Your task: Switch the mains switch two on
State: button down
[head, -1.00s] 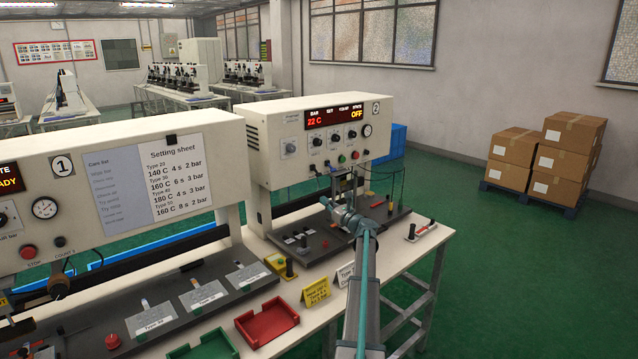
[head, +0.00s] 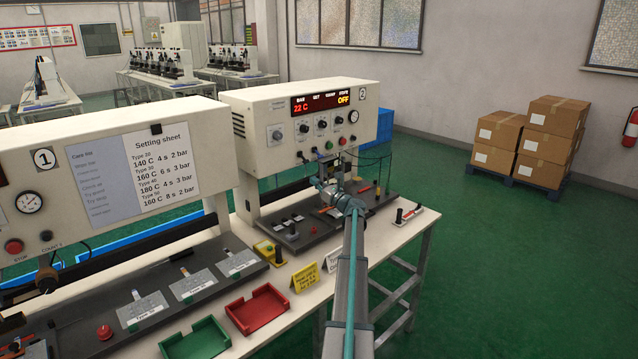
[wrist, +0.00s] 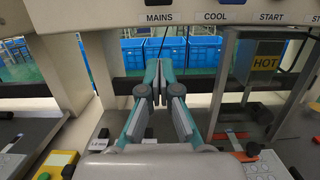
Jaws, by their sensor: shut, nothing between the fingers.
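Machine two (head: 262,105) is the cream unit with a red-lit display (head: 320,102), which reads 22 C and OFF. The mains label (wrist: 159,17) is on its lower front edge in the wrist view. A dark part of the mains switch (wrist: 157,3) shows just above the label, mostly cut off by the frame's top. In the head view a small dark switch (head: 300,155) sits at the panel's lower left; I cannot read its label. My gripper (wrist: 159,66) is shut and empty, below the mains label and apart from the panel. The gripper (head: 318,183) also shows before machine two.
A HOT-marked guard (wrist: 265,62) stands right of my gripper. Machine one (head: 100,160), a red tray (head: 258,310) and a green tray (head: 196,340) are to the left. Yellow cards (head: 304,277) stand at the front. Thin cables hang by machine two's right side.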

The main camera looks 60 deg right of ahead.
aim_at(304, 158)
jog(key=w+r+p, duration=0.2)
jog(key=w+d+r+p, duration=0.1)
jog(key=w+r+p, duration=0.1)
jog(key=shift+w+r, duration=0.15)
jog(key=shift+r, duration=0.15)
jog(key=shift+p, duration=0.3)
